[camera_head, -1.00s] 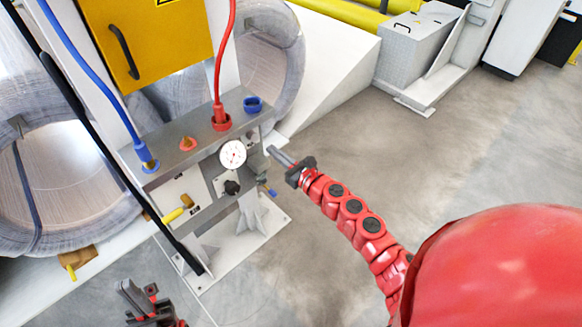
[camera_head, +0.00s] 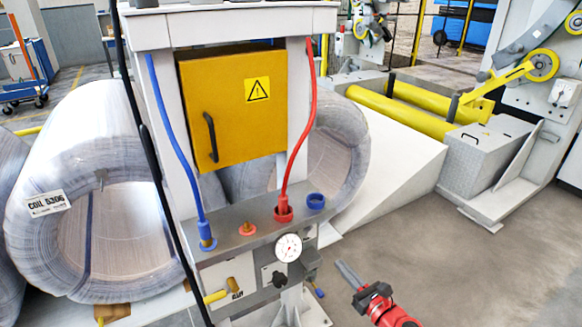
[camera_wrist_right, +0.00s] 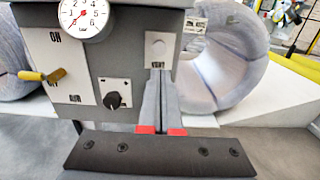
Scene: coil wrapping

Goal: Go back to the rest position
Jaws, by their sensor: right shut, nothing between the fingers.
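My right gripper (camera_head: 345,270) is at the lower middle of the head view, to the right of the grey control panel (camera_head: 215,275) and its gauge (camera_head: 288,247). Its grey fingers are together and empty. I cannot tell the exact gap to the panel. My left gripper is outside both current views.
The panel carries a yellow lever (camera_head: 215,296), a black knob (camera_head: 278,279) and blue (camera_head: 175,140) and red (camera_head: 302,130) hoses. A yellow cabinet (camera_head: 232,105) stands above it. A wrapped coil (camera_head: 35,225) is at left. The floor at right (camera_head: 440,270) is clear.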

